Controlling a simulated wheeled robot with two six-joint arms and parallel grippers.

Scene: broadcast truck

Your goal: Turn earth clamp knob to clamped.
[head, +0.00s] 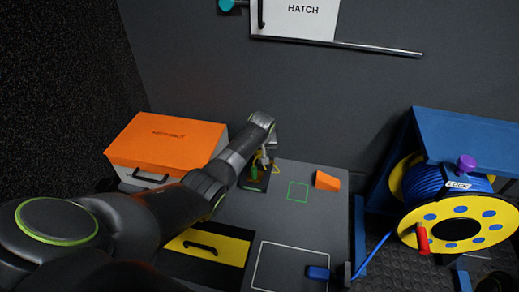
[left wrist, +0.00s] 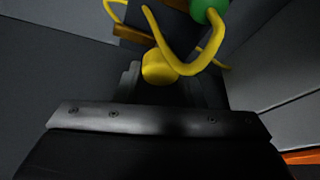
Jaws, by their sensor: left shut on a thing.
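The earth clamp (head: 255,183) stands on the grey bench, a small dark block with a green part (head: 254,172) and a yellow piece by it. My left gripper (head: 267,153) reaches down over it from the left. In the left wrist view, a round yellow knob (left wrist: 158,67) sits between the dark fingers of my left gripper (left wrist: 160,85), which is shut on it. A yellow cable (left wrist: 190,62) curves beside the knob to a green part (left wrist: 210,9). My arm and gripper hide part of the clamp, and I cannot read the knob's setting. My right gripper is out of view.
An orange-lidded box (head: 165,140) stands left of the clamp. An orange wedge (head: 327,181) and a blue block (head: 318,273) are on the bench (head: 285,222). A blue cable reel (head: 445,185) with a purple knob (head: 466,165) stands right. A HATCH panel (head: 300,20) is behind.

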